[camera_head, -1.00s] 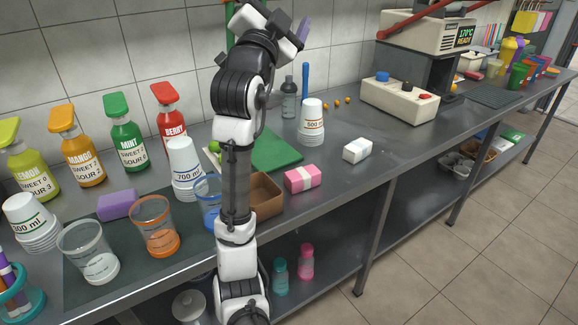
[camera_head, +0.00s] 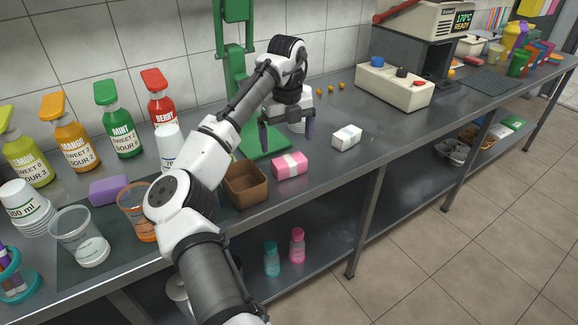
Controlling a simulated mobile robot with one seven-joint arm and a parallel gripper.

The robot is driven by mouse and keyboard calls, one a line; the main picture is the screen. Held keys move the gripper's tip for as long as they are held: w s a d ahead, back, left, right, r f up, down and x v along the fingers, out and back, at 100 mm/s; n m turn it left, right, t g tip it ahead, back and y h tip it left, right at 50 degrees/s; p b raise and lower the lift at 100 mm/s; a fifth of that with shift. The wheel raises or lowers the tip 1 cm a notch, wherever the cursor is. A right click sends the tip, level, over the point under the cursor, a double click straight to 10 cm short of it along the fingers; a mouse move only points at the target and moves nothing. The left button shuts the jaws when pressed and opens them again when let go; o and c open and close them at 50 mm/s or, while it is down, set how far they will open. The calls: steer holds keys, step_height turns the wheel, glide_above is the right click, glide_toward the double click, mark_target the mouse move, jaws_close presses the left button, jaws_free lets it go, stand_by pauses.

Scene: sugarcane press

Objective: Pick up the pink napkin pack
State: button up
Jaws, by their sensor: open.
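The pink napkin pack (camera_head: 290,165) lies on the metal counter, a small pink block with a pale band around it. It sits just right of a brown open box and is fully visible. My gripper (camera_head: 287,146) is open and points down, with its two dark fingers apart and nothing between them. It is above and just behind the pack in the picture, apart from it as far as I can tell.
The brown box (camera_head: 246,186) stands close to the pack's left. A white pack (camera_head: 347,137) lies to its right. The green press (camera_head: 236,80) is behind, and a cream machine (camera_head: 394,86) stands further right. The counter in front of the white pack is clear.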

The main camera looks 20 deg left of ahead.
mark_target(289, 159)
steer(key=f, duration=0.5)
steer(key=f+p, duration=0.1)
steer(key=f, duration=0.2)
steer(key=shift+w+d+f, duration=0.15)
steer(key=shift+w+d, duration=0.05)
steer(key=shift+w, duration=0.05)
steer(key=c, duration=0.9)
